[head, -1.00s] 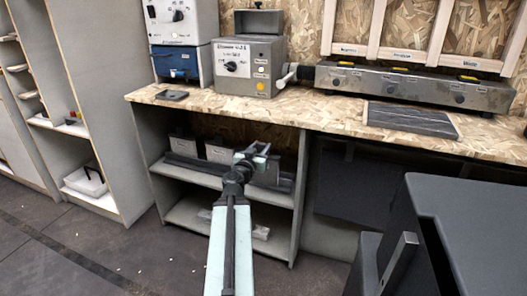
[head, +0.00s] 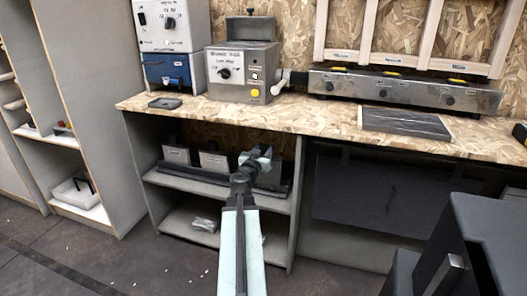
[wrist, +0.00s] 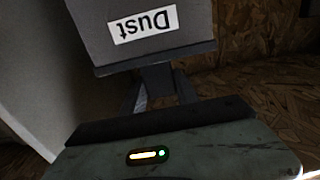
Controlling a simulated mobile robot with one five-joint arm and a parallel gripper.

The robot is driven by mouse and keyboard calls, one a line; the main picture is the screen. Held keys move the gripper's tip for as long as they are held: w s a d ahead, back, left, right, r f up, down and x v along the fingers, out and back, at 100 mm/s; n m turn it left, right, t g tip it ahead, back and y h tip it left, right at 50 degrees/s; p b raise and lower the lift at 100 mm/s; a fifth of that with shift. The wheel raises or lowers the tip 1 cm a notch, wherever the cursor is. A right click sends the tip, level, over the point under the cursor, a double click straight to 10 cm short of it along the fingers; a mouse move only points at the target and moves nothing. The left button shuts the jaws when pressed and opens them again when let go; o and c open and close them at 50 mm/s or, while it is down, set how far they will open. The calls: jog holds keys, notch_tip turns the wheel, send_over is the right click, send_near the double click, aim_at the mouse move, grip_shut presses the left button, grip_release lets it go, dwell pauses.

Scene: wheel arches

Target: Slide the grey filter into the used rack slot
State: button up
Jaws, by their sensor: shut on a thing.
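In the wrist view, a grey filter (wrist: 150,28) with a white label reading "Dust", upside down in this picture, fills the top centre. My gripper (wrist: 158,85) is shut on its dark lower part; the fingertips are partly hidden. In the head view, my gripper (head: 262,153) is at the upper shelf under the workbench, at the right of two grey labelled boxes (head: 176,155) (head: 213,160) in a dark low rack (head: 225,181). My arm mostly hides the filter there. I cannot read the slot labels or tell whether the filter touches the rack.
The wooden bench top (head: 300,112) is above the shelf opening. A side panel (head: 297,200) stands right of my gripper. The lower shelf (head: 178,228) holds a small clear packet (head: 204,224). Wood-chip board (wrist: 255,95) lies at right in the wrist view.

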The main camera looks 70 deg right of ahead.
jog(key=w+d+f+b, duration=0.1)
jog(key=d+f+b, duration=0.4)
jog(key=shift+d, duration=0.2)
dwell(0.5)
jog(key=shift+s, duration=0.1)
jog(key=o, duration=1.2)
jog(key=a, duration=0.7)
jog(key=shift+s+a, duration=0.3)
jog(key=shift+a, duration=0.05)
jog(key=shift+f, duration=0.1)
